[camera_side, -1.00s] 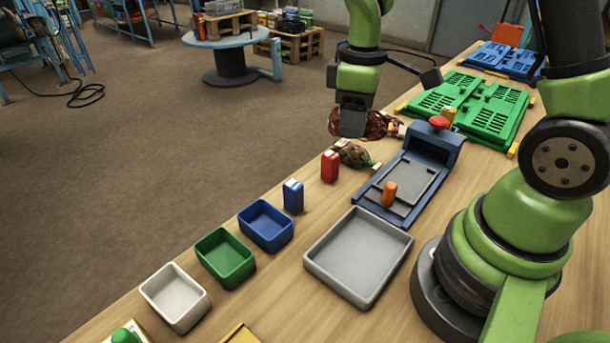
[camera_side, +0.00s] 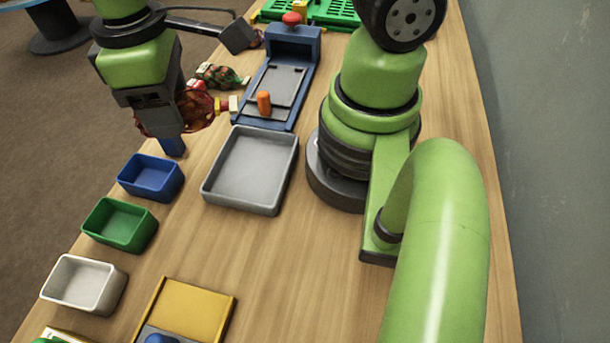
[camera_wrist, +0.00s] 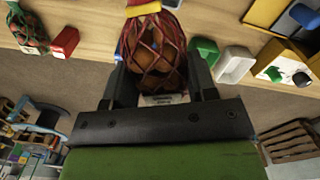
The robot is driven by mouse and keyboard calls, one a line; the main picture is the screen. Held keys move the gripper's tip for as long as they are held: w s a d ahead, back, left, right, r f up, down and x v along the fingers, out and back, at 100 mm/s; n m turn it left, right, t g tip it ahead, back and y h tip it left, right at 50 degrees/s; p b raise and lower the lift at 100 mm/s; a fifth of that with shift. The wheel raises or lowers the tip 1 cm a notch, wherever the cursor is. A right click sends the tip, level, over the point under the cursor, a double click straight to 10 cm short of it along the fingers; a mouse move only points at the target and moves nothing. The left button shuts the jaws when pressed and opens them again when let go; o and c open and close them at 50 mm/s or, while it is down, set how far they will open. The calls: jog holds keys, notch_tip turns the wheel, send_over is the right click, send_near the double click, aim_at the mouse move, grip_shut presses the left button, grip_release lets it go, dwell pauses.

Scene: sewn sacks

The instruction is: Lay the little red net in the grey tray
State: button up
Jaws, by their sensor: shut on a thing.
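The little red net (camera_side: 196,110) is a red mesh sack with brown contents and a yellow-and-red end. My gripper (camera_side: 168,112) is shut on it and holds it up above the table, left of the grey tray's far end. In the wrist view the net (camera_wrist: 155,55) sits between the two fingers of my gripper (camera_wrist: 160,82). The grey tray (camera_side: 250,172) is shallow, rectangular and empty, and lies flat on the table. How high the net hangs is hard to tell.
A second, greenish net (camera_side: 222,76) lies beyond. Blue (camera_side: 150,178), green (camera_side: 120,225) and white bins (camera_side: 85,284) line the left edge. A blue fixture (camera_side: 290,45) with an orange peg adjoins the tray's far side.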

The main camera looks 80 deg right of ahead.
jog(key=s+a+n, duration=0.1)
jog(key=s+a, duration=0.1)
jog(key=s+a+f+n, duration=0.1)
jog(key=s+a+n, duration=0.1)
jog(key=s, duration=0.1)
jog(key=s+a+f+n, duration=0.1)
jog(key=s+a, duration=0.1)
jog(key=shift+s+a+f+n, duration=0.2)
jog(key=shift+s+a+n, duration=0.05)
jog(key=shift+a+n, duration=0.15)
jog(key=n, duration=0.4)
send_over(279, 262)
jog(key=f, duration=0.5)
jog(key=shift+s+f, duration=0.2)
jog(key=shift+w+f, duration=0.15)
jog(key=shift+f, duration=3)
jog(key=shift+f, duration=0.15)
jog(key=o, duration=1)
jog(key=shift+o, duration=0.2)
